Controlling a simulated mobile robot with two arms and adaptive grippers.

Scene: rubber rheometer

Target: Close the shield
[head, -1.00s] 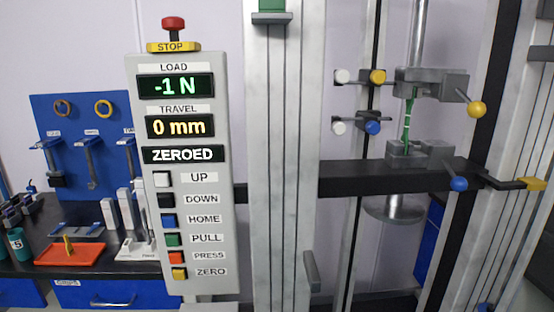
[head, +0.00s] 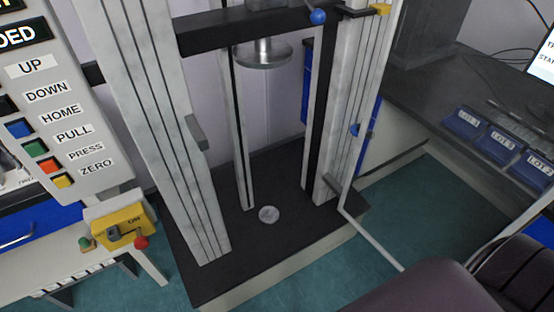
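The testing frame stands in the middle of the head view, with a left column (head: 160,120) and a right column (head: 350,110) on a black base (head: 230,250). A thin pale bar (head: 372,238) runs from the foot of the right column out toward the front right. It looks like the lower edge of the shield, swung outward, but I cannot tell for sure; any clear panel is hard to make out. A yellow-ended black latch (head: 378,10) sits high on the right column. Neither of my grippers is in view.
The control panel (head: 70,120) is at the left, above a yellow switch box (head: 120,230) with a red knob. A dark bench (head: 470,110) with blue lot bins (head: 490,140) is at the right. Green floor (head: 400,210) lies between. A dark rounded shape covers the bottom right.

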